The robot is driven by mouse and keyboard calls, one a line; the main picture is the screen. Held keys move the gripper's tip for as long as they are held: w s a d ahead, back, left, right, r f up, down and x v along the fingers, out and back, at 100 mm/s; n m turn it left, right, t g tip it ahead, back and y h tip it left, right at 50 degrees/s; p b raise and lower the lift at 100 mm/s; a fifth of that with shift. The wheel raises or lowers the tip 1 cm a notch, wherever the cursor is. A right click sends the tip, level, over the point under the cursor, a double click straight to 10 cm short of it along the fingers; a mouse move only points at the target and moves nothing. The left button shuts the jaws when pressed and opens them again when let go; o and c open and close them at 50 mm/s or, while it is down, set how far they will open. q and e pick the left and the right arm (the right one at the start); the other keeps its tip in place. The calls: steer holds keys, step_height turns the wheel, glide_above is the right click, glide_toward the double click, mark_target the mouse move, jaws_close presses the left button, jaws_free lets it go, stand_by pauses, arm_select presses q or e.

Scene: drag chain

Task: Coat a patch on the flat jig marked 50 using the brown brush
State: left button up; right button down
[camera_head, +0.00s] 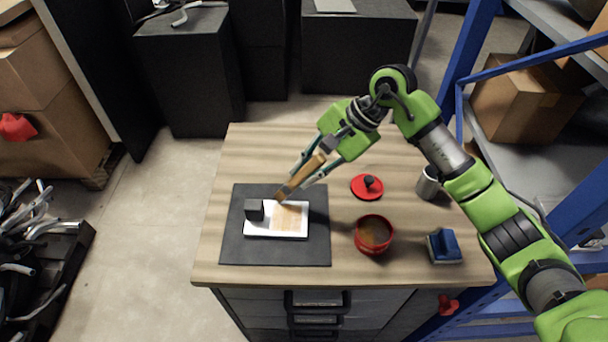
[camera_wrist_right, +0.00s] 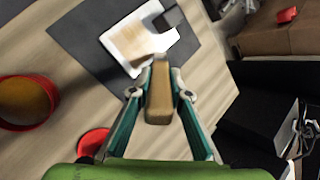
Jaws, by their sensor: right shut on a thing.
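My right gripper (camera_head: 318,162) is shut on the tan-brown brush (camera_head: 300,178), which is tilted with its tip down at the upper part of the jig. The flat white jig (camera_head: 262,231) lies on a dark mat (camera_head: 240,252). A light orange-brown patch (camera_head: 290,222) covers much of the jig's right part. A dark block (camera_head: 254,209) sits at its upper left. I cannot read a number on the jig. In the right wrist view the brush (camera_wrist_right: 160,95) stands between the fingers and its tip hides part of the jig (camera_wrist_right: 165,42). My left gripper is not in view.
A red pot (camera_head: 373,234) with brown contents stands right of the mat. Its red lid (camera_head: 367,187) lies behind it. A metal cup (camera_head: 428,184) and a blue-topped block (camera_head: 444,246) are at the right of the wooden table (camera_head: 215,225). A blue shelf stands beyond the right edge.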

steer(key=r, duration=0.3)
steer(key=r+p, duration=0.1)
steer(key=r, duration=0.1)
steer(key=shift+s+r, duration=0.1)
steer(key=shift+s, duration=0.3)
steer(key=shift+w+r, duration=0.1)
steer(key=shift+r, duration=0.6)
steer(key=shift+r+p, duration=0.3)
steer(key=shift+r, duration=0.35)
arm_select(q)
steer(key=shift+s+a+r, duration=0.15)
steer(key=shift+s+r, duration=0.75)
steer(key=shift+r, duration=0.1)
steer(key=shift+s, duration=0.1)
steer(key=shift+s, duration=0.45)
